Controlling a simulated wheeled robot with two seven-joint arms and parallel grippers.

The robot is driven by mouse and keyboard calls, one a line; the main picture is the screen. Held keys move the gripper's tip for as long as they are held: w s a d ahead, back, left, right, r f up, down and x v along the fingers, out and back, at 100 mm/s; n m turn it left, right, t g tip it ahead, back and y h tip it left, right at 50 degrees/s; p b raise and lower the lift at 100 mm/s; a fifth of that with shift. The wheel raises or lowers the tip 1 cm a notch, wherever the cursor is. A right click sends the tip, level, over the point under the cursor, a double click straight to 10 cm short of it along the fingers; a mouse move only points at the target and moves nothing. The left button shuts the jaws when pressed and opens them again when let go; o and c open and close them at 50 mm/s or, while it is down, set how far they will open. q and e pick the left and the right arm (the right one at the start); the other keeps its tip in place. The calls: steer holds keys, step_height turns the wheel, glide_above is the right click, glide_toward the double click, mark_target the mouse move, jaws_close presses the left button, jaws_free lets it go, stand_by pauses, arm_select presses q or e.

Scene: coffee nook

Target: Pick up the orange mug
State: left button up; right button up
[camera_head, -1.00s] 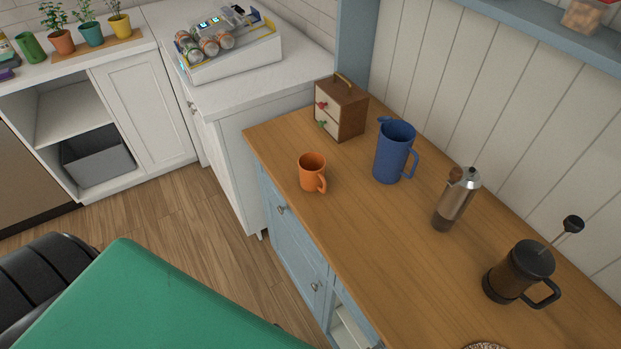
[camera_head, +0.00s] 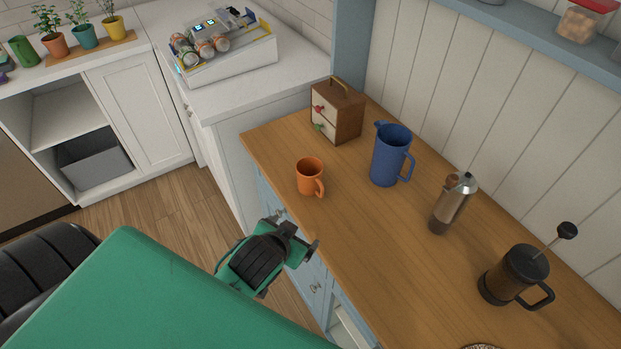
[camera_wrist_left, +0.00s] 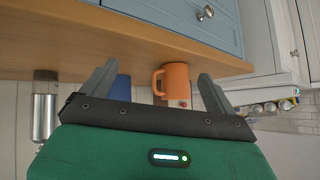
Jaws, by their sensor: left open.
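The orange mug (camera_head: 310,177) stands upright near the left front edge of the wooden counter, its handle toward the lower right. In the left wrist view, which is upside down, the mug (camera_wrist_left: 176,78) appears between the two fingers, some distance beyond them. My left gripper (camera_head: 297,236) is at the counter's front edge, below the mug in the head view. It is open and empty, with its fingers spread (camera_wrist_left: 157,69) and apart from the mug. My right gripper is not in view.
Behind the mug are a small drawer box (camera_head: 337,112) and a blue pitcher (camera_head: 391,155). The counter (camera_head: 366,235) is bare around the mug. Blue cabinet doors are below the edge.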

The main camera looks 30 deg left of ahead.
arm_select(q)
steer(key=w+d+r+m+t+h, duration=0.3)
steer(key=w+d+r+t, duration=0.15)
steer(key=w+r, duration=0.35)
steer(key=w+d+r+m+t+h, duration=0.2)
steer(key=w+d+r+t+h, duration=0.3)
steer(key=r, duration=0.6)
steer(key=d+r+m+g+h, duration=0.2)
steer(key=d+r+m+h, duration=0.35)
steer(key=m+h, duration=0.35)
steer(key=m+g+y, duration=0.9)
steer(key=g+y, duration=0.7)
steer(key=g, duration=0.1)
glide_toward(310, 181)
steer(key=w+a, duration=0.1)
steer(key=w, duration=0.2)
step_height(310, 181, down, 9)
steer(key=p, duration=0.2)
steer(key=shift+a+r+p, duration=0.2)
steer(key=shift+p, duration=0.1)
step_height(310, 181, down, 4)
steer(key=p, duration=0.2)
steer(key=shift+s+a+f+p, duration=0.1)
steer(key=shift+f+p, duration=0.15)
steer(key=shift+p, duration=0.15)
steer(key=shift+f, duration=0.4)
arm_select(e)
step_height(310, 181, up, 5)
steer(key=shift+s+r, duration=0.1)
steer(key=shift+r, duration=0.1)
